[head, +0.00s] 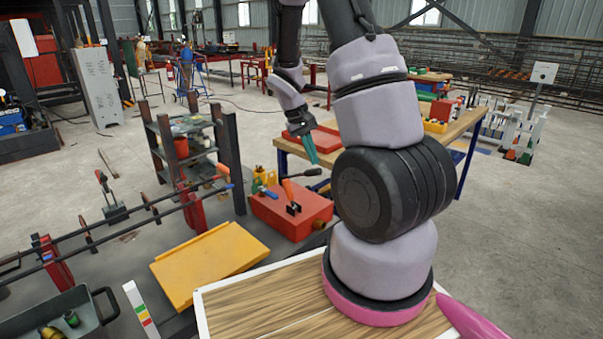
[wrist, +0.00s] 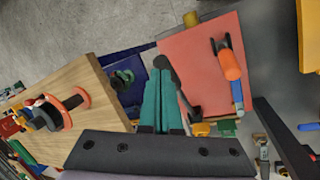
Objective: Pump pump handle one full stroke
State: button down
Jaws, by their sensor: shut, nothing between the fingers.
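A red box-like unit (head: 285,222) stands left of the wooden table in the head view; its top also shows in the wrist view (wrist: 203,50). A dark lever with a rounded black end (head: 300,173) sticks up by it, and this lever also shows in the wrist view (wrist: 182,90). An orange-handled lever (head: 288,191) stands on the unit's top and shows in the wrist view (wrist: 229,64). I cannot tell for sure which is the pump handle. My gripper (head: 314,161), with teal fingers, is shut and empty above the dark lever. In the wrist view its fingertips (wrist: 160,62) overlap the dark lever's end; contact cannot be told.
A wooden workbench (head: 350,148) with red trays stands behind and right of the unit. A dark shelf rack (head: 228,150) stands behind it at left. A yellow plate (head: 208,264) lies in front. Long bars on red stands (head: 192,206) run at left.

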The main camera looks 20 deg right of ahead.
dwell(0.4)
jog(key=shift+s+d+f, duration=0.1)
jog(key=shift+s+f, duration=0.2)
jog(key=shift+f, duration=0.35)
jog(key=shift+f, duration=0.1)
jog(key=shift+s+d+f, duration=0.15)
jog(key=shift+s+f, duration=0.15)
jog(key=shift+f, duration=0.2)
